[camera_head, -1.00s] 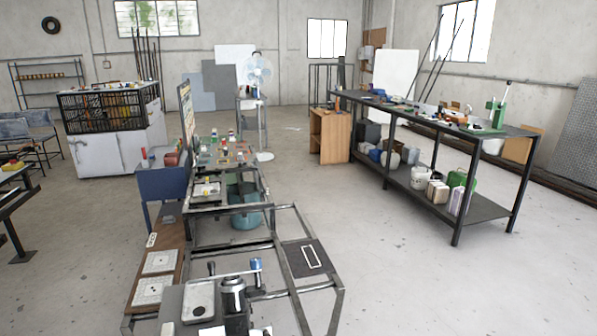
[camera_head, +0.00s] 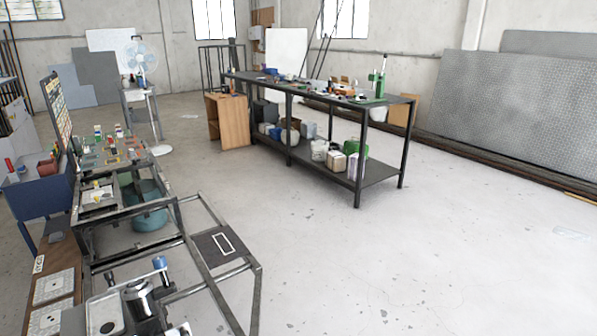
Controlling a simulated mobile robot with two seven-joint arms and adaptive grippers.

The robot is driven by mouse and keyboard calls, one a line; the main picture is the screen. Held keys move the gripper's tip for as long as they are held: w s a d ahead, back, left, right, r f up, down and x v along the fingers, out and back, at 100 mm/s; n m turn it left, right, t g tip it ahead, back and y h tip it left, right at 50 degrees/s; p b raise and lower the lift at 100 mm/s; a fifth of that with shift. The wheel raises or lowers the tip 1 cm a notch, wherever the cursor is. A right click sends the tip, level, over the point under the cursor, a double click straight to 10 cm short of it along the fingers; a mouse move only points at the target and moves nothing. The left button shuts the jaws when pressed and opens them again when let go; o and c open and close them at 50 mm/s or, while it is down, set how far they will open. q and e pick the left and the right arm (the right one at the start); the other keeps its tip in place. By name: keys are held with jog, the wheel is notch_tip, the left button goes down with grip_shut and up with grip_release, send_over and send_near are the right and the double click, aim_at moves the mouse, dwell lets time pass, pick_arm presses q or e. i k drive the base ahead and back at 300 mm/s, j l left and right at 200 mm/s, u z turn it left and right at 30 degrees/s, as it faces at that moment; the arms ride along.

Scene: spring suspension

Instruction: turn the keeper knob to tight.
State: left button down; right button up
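A fixture with a dark and silver cylinder (camera_head: 138,298) stands at the bottom left, on the near end of a metal frame. A post with a blue top (camera_head: 160,263) rises beside the cylinder. I cannot tell from this view which part is the keeper knob or how it is set. A light plate with a round dark mark (camera_head: 104,315) lies left of the cylinder. The bottom edge of the picture cuts off the fixture. Neither of my grippers shows.
The metal frame (camera_head: 258,270) extends right of the fixture and carries a dark panel with a white rectangle (camera_head: 222,243). A long black workbench (camera_head: 385,172) with tools stands beyond. A blue bin (camera_head: 40,197) is at left. The floor (camera_head: 420,260) at right is clear.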

aim_at(159, 262)
jog(key=k+u, duration=0.1)
jog(key=u, duration=1.1)
